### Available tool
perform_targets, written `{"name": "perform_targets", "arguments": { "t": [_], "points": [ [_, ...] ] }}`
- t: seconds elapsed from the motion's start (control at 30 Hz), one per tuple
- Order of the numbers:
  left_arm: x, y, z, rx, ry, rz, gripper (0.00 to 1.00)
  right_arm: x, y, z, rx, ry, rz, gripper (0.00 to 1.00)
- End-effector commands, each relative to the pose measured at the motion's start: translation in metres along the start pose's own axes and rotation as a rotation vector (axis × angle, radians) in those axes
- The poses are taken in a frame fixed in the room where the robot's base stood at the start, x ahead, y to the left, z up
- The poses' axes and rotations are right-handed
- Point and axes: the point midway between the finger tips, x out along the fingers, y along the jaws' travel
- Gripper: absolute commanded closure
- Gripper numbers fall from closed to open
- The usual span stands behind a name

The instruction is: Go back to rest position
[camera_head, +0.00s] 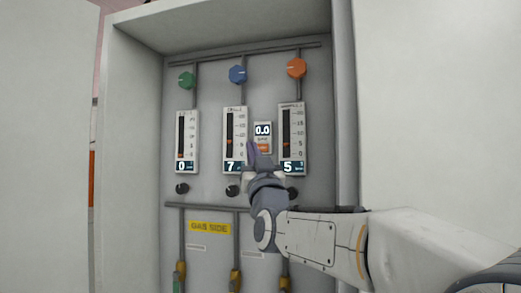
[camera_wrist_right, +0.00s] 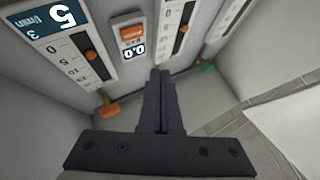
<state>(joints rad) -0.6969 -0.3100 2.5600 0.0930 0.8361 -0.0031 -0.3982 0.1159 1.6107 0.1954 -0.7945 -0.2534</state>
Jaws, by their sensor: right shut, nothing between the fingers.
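My right gripper (camera_head: 252,152) is in front of the open cabinet's panel, just below and left of the small 0.0 display (camera_head: 263,130). In the right wrist view its two dark fingers (camera_wrist_right: 160,75) are together with nothing between them. That view also shows the small display with its orange button (camera_wrist_right: 131,33) and the gauge reading 5 (camera_wrist_right: 62,45). I cannot tell whether the fingertips touch the panel. My right arm comes in from the lower right. My left gripper is not in view.
The panel holds three gauges reading 0 (camera_head: 187,142), 7 (camera_head: 235,140) and 5 (camera_head: 292,138). Green (camera_head: 187,80), blue (camera_head: 238,75) and orange (camera_head: 297,68) knobs sit above them. The cabinet's side wall (camera_head: 135,150) and right edge (camera_head: 345,110) bound the space around my arm.

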Motion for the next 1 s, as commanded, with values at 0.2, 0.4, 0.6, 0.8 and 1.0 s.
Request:
{"name": "perform_targets", "arguments": {
  "t": [0.2,0.4,0.6,0.8,1.0],
  "points": [
    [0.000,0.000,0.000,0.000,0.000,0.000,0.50,0.000,0.000,0.000,0.000,0.000,0.000,1.00],
    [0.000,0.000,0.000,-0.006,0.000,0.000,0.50,-0.001,-0.001,0.003,0.001,-0.011,-0.004,1.00],
    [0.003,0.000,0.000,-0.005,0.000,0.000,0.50,-0.042,-0.035,0.066,0.034,-0.284,-0.105,1.00],
    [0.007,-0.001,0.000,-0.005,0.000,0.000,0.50,-0.154,-0.081,0.157,0.063,-0.756,-0.259,1.00],
    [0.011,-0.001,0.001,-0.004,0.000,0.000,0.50,-0.297,-0.099,0.212,0.054,-1.204,-0.376,1.00]
  ]
}}
